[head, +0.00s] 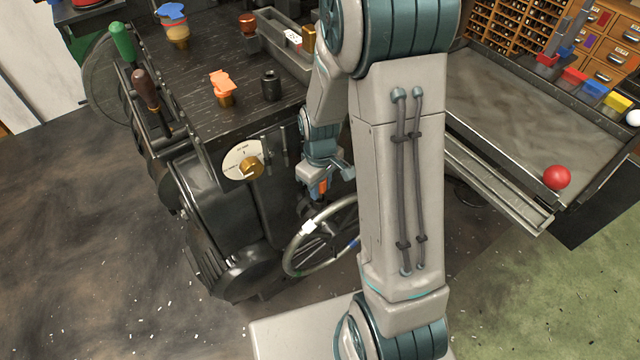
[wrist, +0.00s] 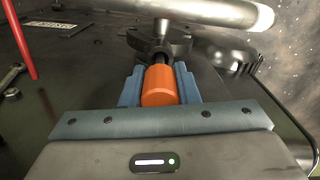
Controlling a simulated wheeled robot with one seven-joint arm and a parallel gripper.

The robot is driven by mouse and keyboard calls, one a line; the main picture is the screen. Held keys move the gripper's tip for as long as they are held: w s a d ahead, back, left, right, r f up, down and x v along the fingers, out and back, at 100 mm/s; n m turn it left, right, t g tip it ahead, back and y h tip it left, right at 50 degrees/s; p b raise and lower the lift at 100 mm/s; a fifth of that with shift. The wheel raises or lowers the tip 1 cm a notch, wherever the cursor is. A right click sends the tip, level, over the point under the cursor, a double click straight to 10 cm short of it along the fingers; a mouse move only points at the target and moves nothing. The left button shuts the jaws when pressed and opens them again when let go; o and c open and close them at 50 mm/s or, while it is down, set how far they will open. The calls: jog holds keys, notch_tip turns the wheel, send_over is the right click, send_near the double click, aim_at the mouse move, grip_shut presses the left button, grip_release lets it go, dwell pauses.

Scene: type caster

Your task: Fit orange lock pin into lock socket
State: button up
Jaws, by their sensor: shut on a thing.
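The orange lock pin (wrist: 159,88) is clamped between the blue-grey fingers of my gripper (wrist: 160,86) in the wrist view. Its far end meets or overlaps a dark, lobed fitting (wrist: 146,42), which may hold the lock socket; the socket opening is hidden behind the pin. I cannot tell how deep the pin sits. In the head view, my gripper (head: 322,184) is low beside the machine's front, just above the handwheel (head: 322,238). A little orange of the pin (head: 322,187) shows there.
A pale bar (wrist: 200,12) crosses above the pin. The dark machine top (head: 190,60) carries an orange-capped piece (head: 223,86), a black cylinder (head: 270,86) and a tray. A dial (head: 244,161) is on its front. A red ball (head: 557,177) rests at the right bench edge.

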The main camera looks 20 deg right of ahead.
jog(key=shift+f+b, duration=0.9)
jog(key=shift+f, duration=0.3)
jog(key=o, duration=1.1)
jog(key=shift+c, duration=0.2)
jog(key=shift+r, duration=0.1)
notch_tip(320, 180, up, 14)
jog(key=p, duration=0.3)
jog(key=shift+f, duration=0.2)
jog(key=shift+r, duration=0.1)
jog(key=s+r+m+t+p, duration=0.1)
jog(key=s+r+m+p, duration=0.2)
jog(key=s+r+p, duration=0.3)
jog(key=s+r+m+t+p, duration=0.1)
jog(key=s+r+m+p, duration=0.2)
jog(key=s+r+p, duration=0.4)
notch_tip(320, 180, up, 9)
jog(key=shift+s+r+t, duration=0.2)
jog(key=shift+s+t, duration=0.2)
